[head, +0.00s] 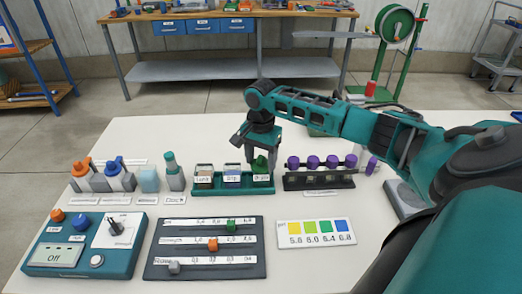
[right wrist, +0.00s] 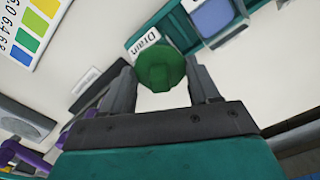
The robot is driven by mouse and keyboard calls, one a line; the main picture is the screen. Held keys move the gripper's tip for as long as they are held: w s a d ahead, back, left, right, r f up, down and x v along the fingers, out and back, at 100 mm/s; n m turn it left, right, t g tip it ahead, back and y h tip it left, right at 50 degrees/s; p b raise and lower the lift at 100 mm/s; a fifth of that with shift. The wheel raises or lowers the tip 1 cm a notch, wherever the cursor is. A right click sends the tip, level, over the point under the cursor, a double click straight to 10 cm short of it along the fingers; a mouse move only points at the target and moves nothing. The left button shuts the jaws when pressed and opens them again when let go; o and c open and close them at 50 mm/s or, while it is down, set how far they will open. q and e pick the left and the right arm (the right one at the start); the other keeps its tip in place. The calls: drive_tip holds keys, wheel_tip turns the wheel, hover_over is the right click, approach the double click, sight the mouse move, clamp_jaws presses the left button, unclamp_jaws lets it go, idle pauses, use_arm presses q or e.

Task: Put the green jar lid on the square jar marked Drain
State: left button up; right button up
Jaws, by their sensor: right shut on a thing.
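My right gripper (head: 261,158) is shut on the green jar lid (head: 261,165) and points down over the right end of a green rack (head: 232,190). The lid is at the top of the square jar marked Drain (head: 262,181); I cannot tell whether it touches the rim. In the right wrist view the lid (right wrist: 158,68) sits between the fingers (right wrist: 160,82), with the Drain label (right wrist: 146,41) beside it and most of the jar hidden. Two other labelled square jars stand left in the rack, one brownish (head: 204,178) and one bluish (head: 232,178). My left gripper is out of view.
Right of the green rack is a black rack (head: 318,181) with several purple-capped vials. Bottles and valves (head: 105,177) stand left. A slider board (head: 205,247), a teal control box (head: 85,245) and a colour chart (head: 316,233) lie in front.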

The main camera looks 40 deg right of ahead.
drive_tip(key=shift+f, duration=0.15)
drive_tip(key=o, duration=1.1)
drive_tip(key=shift+r, duration=3.55)
drive_tip(key=shift+s+f, duration=0.1)
